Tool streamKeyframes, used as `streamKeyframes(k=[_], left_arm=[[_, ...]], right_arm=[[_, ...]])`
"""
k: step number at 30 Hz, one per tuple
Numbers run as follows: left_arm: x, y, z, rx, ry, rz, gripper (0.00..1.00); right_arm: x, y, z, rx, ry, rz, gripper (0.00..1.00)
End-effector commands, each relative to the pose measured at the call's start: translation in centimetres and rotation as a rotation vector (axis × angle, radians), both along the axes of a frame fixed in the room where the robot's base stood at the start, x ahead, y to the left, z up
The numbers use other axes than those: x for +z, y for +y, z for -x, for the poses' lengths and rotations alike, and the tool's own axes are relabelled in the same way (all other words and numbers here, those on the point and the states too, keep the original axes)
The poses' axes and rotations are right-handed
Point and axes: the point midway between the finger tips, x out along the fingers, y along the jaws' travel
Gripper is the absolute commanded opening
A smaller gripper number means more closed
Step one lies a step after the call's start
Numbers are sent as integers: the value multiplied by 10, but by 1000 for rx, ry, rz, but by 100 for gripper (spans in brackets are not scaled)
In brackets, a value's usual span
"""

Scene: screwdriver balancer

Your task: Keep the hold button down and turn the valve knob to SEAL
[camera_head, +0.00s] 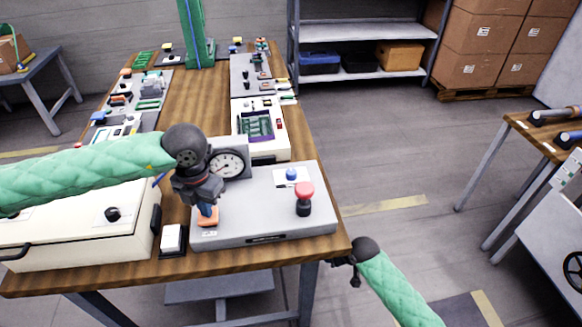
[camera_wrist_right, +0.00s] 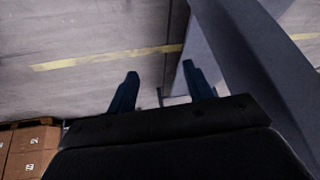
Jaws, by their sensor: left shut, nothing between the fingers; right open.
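A grey control box (camera_head: 262,232) stands at the table's near right corner, with a round dial gauge (camera_head: 227,165) at its back left. My left gripper (camera_head: 207,213) points down, shut and empty, with its tips at an orange part (camera_head: 208,221) on the box's left side. The tips hide much of that part; I cannot tell whether it is pressed. A blue knob (camera_head: 292,174) sits on a white label at the back right; the label is unreadable. My right gripper (camera_wrist_right: 160,86) is open and empty, beyond the table's right edge.
A white rocker-like block (camera_head: 172,237) on a dark base lies left of the box. A cream case (camera_head: 70,228) fills the table's left. A cream device (camera_head: 260,125) stands behind the box. Floor is free right of the table; a shelf (camera_head: 362,35) stands at the back.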

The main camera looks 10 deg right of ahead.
Motion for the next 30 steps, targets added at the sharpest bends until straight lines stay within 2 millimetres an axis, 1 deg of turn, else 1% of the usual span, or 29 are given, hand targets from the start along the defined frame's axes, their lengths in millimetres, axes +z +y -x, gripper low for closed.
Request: streamKeyframes(k=[1, 3, 11, 15, 20, 24, 26, 27, 30], left_arm=[[-1, 0, 0, 0, 1, -1, 0], [-1, 0, 0, 0, 1, -1, 0], [-1, 0, 0, 0, 1, -1, 0], [-1, 0, 0, 0, 1, -1, 0], [-1, 0, 0, 0, 1, -1, 0], [-1, 0, 0, 0, 1, -1, 0], [-1, 0, 0, 0, 1, -1, 0], [-1, 0, 0, 0, 1, -1, 0], [-1, 0, 0, 0, 0, 0, 0]], right_arm=[[11, -7, -17, 10, -14, 4, 51], [24, -15, -36, 26, -28, 7, 51], [81, -47, -104, 74, -79, 13, 51], [117, -66, -139, 96, -106, 20, 51], [161, -88, -175, 118, -139, 26, 51], [203, -107, -203, 138, -165, 33, 51], [221, -114, -214, 149, -177, 36, 51], [233, -118, -220, 159, -184, 40, 51], [262, -123, -235, 191, -197, 49, 51]])
